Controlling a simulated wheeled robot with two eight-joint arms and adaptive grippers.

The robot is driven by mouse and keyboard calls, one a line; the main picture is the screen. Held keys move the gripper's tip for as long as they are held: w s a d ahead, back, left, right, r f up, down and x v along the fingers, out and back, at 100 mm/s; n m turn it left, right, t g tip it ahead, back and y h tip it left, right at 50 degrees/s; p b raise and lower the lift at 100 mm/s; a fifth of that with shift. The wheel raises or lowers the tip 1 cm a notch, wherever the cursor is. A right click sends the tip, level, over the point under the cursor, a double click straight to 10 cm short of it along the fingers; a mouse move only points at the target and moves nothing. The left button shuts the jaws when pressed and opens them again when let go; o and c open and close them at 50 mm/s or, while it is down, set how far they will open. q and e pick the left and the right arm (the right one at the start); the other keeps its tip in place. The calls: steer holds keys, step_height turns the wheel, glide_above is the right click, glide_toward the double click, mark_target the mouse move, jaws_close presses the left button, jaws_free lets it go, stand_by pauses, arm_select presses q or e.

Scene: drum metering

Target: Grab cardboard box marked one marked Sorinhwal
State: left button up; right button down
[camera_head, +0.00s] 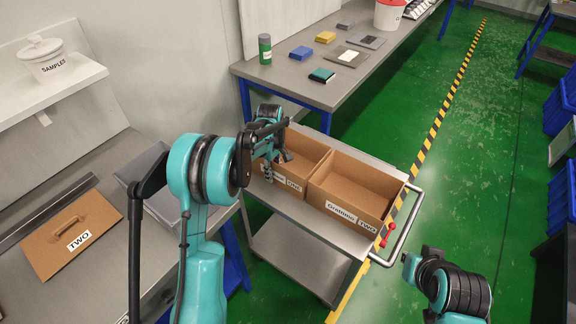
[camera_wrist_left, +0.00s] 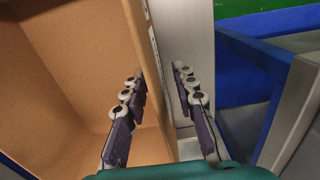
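The cardboard box marked ONE (camera_head: 308,158) stands open-topped at the left on a grey cart. Part of its front label is hidden by my left gripper, so its name cannot be read in full. My left gripper (camera_head: 277,164) is at this box's front wall. In the left wrist view my left gripper (camera_wrist_left: 160,82) has its fingers apart. One finger is over the inside of the box (camera_wrist_left: 65,75) and the other is outside, with the labelled wall between them; no grip on it shows. My right arm is at the lower right, and its fingers cannot be made out.
A second open box marked TWO (camera_head: 356,187) stands close to the right on the cart (camera_head: 310,209), by the rail handle. A lid marked TWO (camera_head: 70,235) lies on the left bench. A long table (camera_head: 300,82) with small items stands behind.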

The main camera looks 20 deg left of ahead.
arm_select(q)
jaws_close()
steer(key=shift+r, duration=0.1)
